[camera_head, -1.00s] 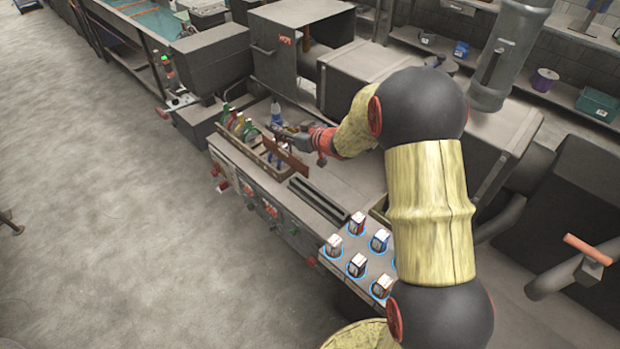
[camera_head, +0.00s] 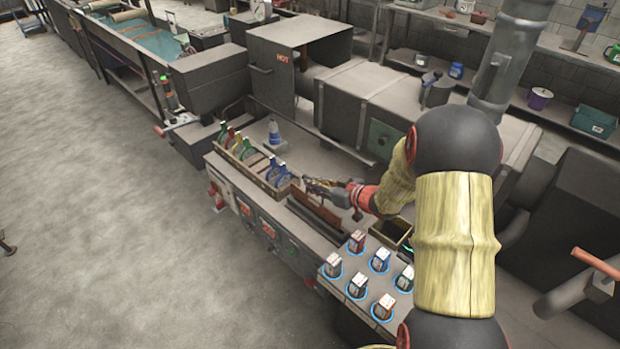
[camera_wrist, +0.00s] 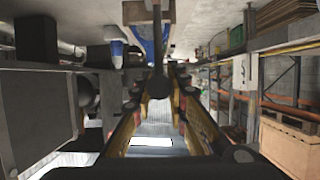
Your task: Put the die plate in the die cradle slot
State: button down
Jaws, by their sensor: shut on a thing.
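The die plate, a long reddish-brown plate (camera_head: 316,208), hangs on edge below my gripper (camera_head: 322,186). My gripper is shut on its top part. The plate is lined up along the die cradle (camera_head: 318,224), a pair of dark parallel bars on the machine's front ledge. I cannot tell whether the plate's lower edge is inside the slot or just above it, since the plate covers most of the cradle. In the wrist view my gripper's yellow fingers (camera_wrist: 162,108) flank a dark upright shape, and the plate is not clear.
A wooden rack (camera_head: 250,165) with several coloured-handled pieces stands left of the plate. A blue-and-white bottle (camera_head: 274,134) is behind it. A panel (camera_head: 345,292) with several small blocks in blue rings lies to the right, near my arm. An open bin (camera_head: 390,232) is behind the panel.

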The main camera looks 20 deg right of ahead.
aim_at(317, 198)
jog(key=shift+s+d+f, duration=0.2)
jog(key=shift+f, duration=0.1)
notch_tip(317, 198, down, 3)
jog(key=shift+f+b, duration=0.15)
jog(key=shift+b, duration=0.55)
jog(key=c, duration=2.2)
grip_release()
jog(key=shift+s+f, duration=0.1)
jog(key=shift+f, duration=0.05)
jog(key=o, duration=0.4)
jog(key=shift+o, duration=0.2)
